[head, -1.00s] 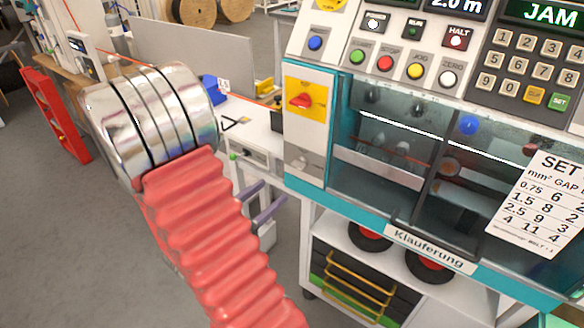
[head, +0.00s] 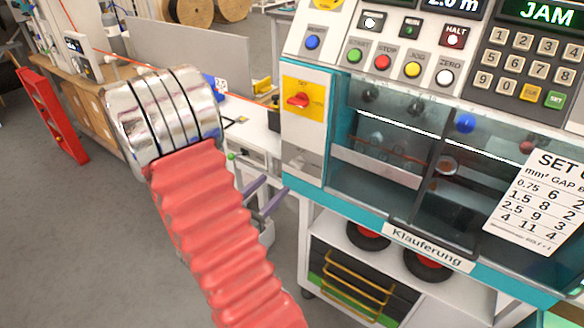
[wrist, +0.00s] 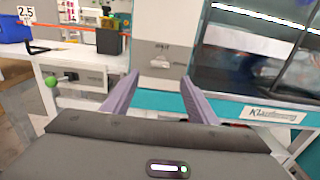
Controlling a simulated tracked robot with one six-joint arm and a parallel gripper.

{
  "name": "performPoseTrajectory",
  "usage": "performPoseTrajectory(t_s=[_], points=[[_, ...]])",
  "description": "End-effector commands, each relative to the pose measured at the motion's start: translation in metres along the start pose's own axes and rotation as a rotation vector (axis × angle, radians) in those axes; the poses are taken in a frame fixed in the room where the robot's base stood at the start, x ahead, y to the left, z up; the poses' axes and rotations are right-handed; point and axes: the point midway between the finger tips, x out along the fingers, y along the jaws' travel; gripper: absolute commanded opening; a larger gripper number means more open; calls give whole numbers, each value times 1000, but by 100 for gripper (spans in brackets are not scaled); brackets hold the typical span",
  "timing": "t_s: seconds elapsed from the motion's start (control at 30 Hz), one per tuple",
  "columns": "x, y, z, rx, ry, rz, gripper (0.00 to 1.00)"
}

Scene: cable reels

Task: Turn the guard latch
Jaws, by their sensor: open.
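The guard latch appears to be the small grey knob (head: 303,160) low on the white side panel of the machine, below the red switch. In the wrist view the grey latch (wrist: 160,63) is ahead, above and between the fingertips, with a faint label over it. My gripper (head: 270,193) has two purple fingers, spread apart and empty, just left of and below the panel in the head view. In the wrist view the open fingers (wrist: 160,77) point toward the panel, with no visible contact on the latch.
A red rotary switch (head: 298,100) on a yellow plate sits above the latch. The clear guard window (head: 400,140) is right of it, in a teal frame. JAM shows on the display (head: 550,12). A workbench (wrist: 75,60) with a green-knobbed part stands left.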

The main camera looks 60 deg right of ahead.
Motion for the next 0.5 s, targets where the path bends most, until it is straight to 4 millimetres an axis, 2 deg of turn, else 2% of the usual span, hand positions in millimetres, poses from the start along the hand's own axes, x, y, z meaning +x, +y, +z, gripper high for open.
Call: performPoseTrajectory(t_s=[0.5], points=[[57, -1, 0, 0, 0, -3, 53]])
